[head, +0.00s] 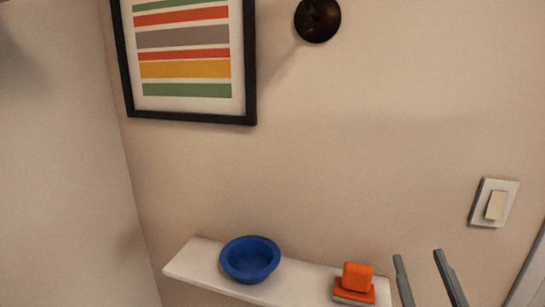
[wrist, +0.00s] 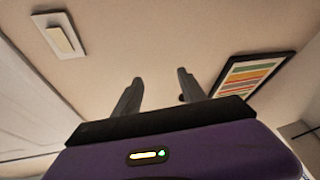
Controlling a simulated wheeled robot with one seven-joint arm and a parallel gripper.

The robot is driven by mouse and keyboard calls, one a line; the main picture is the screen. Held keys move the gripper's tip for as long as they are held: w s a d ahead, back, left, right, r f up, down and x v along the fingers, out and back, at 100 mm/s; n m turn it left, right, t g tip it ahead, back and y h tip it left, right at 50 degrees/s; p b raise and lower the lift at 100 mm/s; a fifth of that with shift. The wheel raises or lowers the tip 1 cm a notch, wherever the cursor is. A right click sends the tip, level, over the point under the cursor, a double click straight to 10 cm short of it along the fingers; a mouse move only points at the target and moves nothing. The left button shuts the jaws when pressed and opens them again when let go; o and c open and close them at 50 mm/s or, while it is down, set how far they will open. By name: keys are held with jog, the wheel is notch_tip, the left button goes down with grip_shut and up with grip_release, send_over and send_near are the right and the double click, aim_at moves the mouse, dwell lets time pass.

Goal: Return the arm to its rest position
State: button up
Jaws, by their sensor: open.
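My gripper (head: 420,268) shows at the lower right of the head view, with its two grey fingers apart and nothing between them. In the wrist view my gripper (wrist: 158,85) points toward the bare wall, open and empty. The rest of my arm is outside the head view.
A white shelf (head: 202,264) on the wall holds a blue bowl (head: 250,259) and an orange block-shaped item (head: 356,279), just left of my fingers in the picture. A light switch (head: 494,204) is at right. A striped framed picture (head: 187,60) hangs upper left.

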jog(key=s+a+f+m+g, duration=0.1)
jog(key=s+f+g, duration=0.1)
jog(key=s+f, duration=0.4)
jog(key=s+a+f+g, duration=0.1)
jog(key=s+f+g, duration=0.2)
jog(key=s+f, duration=0.4)
jog(key=s+a+f+m+g+y, duration=0.1)
jog(key=s+f, duration=0.6)
jog(key=s, duration=1.4)
jog(key=shift+a+m+g, duration=0.3)
jog(key=shift+a+g, duration=0.1)
jog(key=shift+g, duration=0.4)
jog(key=shift+w, duration=0.1)
